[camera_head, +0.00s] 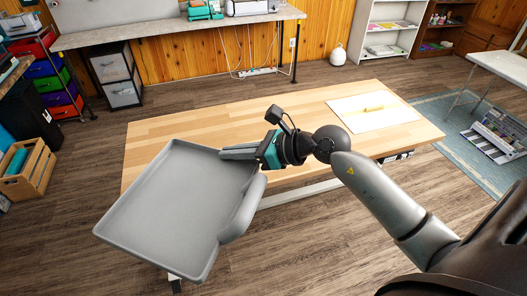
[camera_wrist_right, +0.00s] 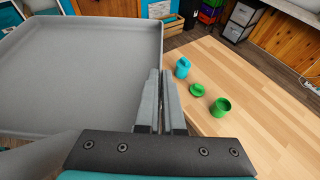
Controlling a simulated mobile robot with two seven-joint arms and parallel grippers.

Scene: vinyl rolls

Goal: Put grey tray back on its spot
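The grey tray (camera_head: 180,205) is a shallow rectangular tray with raised walls, at the left of the head view. It appears held up, tilted, over the table's left front part, with its open side facing my head camera. A rounded grey part (camera_head: 243,208) bulges at its right side. My right gripper (camera_head: 228,154) reaches in from the right to the tray's far right wall. In the wrist view the tray (camera_wrist_right: 80,75) fills the left, and the right gripper's fingers (camera_wrist_right: 162,80) are close together at its wall, seemingly pinching it.
The wooden table (camera_head: 300,125) has a white sheet (camera_head: 372,112) at its right end. The wrist view shows a blue-green container (camera_wrist_right: 183,68), a green lid (camera_wrist_right: 197,90) and a green cup (camera_wrist_right: 221,107) on the table.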

